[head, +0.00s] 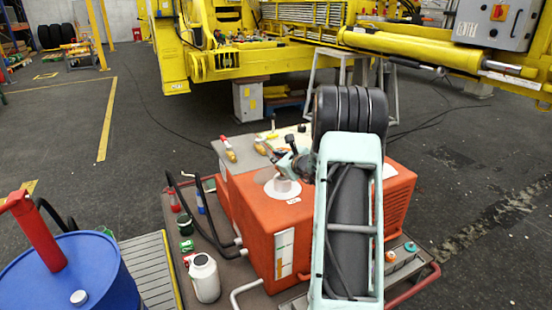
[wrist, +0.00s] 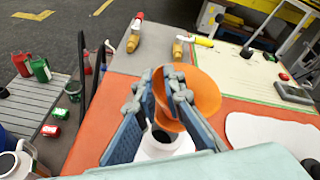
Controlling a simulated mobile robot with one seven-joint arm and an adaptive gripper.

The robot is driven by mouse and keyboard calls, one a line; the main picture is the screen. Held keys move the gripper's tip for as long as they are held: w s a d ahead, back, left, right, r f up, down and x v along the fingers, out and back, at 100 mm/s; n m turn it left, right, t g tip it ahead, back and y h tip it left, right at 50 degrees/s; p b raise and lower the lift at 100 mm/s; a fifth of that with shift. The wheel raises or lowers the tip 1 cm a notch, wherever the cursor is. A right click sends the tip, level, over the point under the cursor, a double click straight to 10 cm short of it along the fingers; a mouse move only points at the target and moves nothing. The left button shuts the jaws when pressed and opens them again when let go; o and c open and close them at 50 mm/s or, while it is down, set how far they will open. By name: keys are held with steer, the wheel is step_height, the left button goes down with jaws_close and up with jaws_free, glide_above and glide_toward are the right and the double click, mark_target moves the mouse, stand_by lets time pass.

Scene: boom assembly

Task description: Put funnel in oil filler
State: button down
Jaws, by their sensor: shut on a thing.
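In the wrist view my gripper (wrist: 162,80) is shut on an orange funnel (wrist: 205,90). The funnel's wide mouth shows to the right of the fingers and looks tilted. The oil filler (wrist: 168,153) is a white neck with a dark opening, just below the fingers. The fingers hide part of the funnel's narrow end, and I cannot tell whether it is inside the opening. In the head view the filler (head: 283,187) stands on top of the orange machine (head: 290,218), with my gripper (head: 284,162) right above it. The funnel is not clear there.
Tools lie on the pale bench top (wrist: 245,75) behind the machine. A white jug (head: 204,278), cans and black hoses stand left of the machine. A blue drum (head: 75,275) is at the lower left. A yellow boom (head: 420,50) crosses behind.

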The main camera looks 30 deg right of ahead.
steer(key=shift+f+b, duration=0.7)
steer(key=shift+b, duration=0.25)
steer(key=c, duration=2)
jaws_free()
steer(key=shift+o, duration=0.2)
steer(key=shift+r, duration=0.1)
steer(key=r+p, duration=0.1)
steer(key=p, duration=0.1)
steer(key=shift+r+p, duration=0.35)
steer(key=v, duration=1.1)
steer(key=shift+s+f+b, duration=0.15)
steer(key=shift+s+b, duration=0.25)
steer(key=shift+s, duration=0.1)
